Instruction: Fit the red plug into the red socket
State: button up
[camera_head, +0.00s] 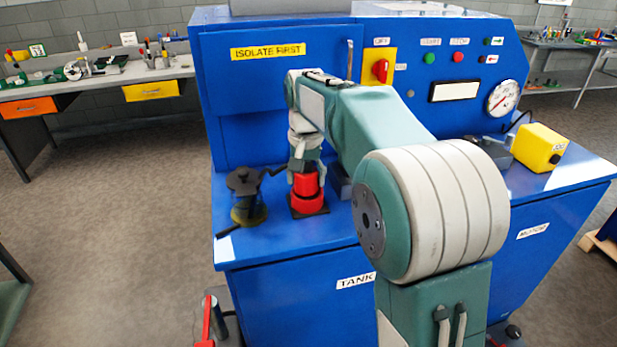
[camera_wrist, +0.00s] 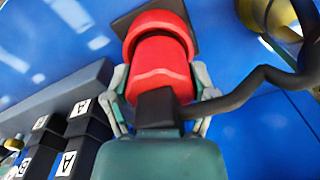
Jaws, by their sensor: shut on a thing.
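The red plug (camera_head: 305,184) is upright in my gripper (camera_head: 305,172), directly above the red socket (camera_head: 309,205). The socket sits on a black square base on the blue bench top. In the wrist view, my gripper (camera_wrist: 160,88) has its fingers on both sides of the plug (camera_wrist: 160,65), with the plug's black cable block at the near end. The plug's far end lines up with the wider socket ring (camera_wrist: 150,22), with a dark band between them. The plug's lower end is hidden, so I cannot tell how deep it sits.
A black-lidded pot with a crank (camera_head: 246,195) stands just left of the socket. A black cable (camera_wrist: 255,82) runs right from the plug. Black blocks labelled A (camera_wrist: 82,130) lie to the left in the wrist view. A yellow box (camera_head: 538,147) is at far right.

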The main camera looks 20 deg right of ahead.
jog(key=o, duration=1.2)
jog(key=shift+w+d, duration=0.15)
jog(key=shift+o, duration=0.2)
jog(key=shift+r, duration=0.1)
jog(key=shift+a, duration=0.2)
notch_tip(320, 180, up, 11)
jog(key=shift+d+r, duration=0.1)
jog(key=shift+r, duration=0.45)
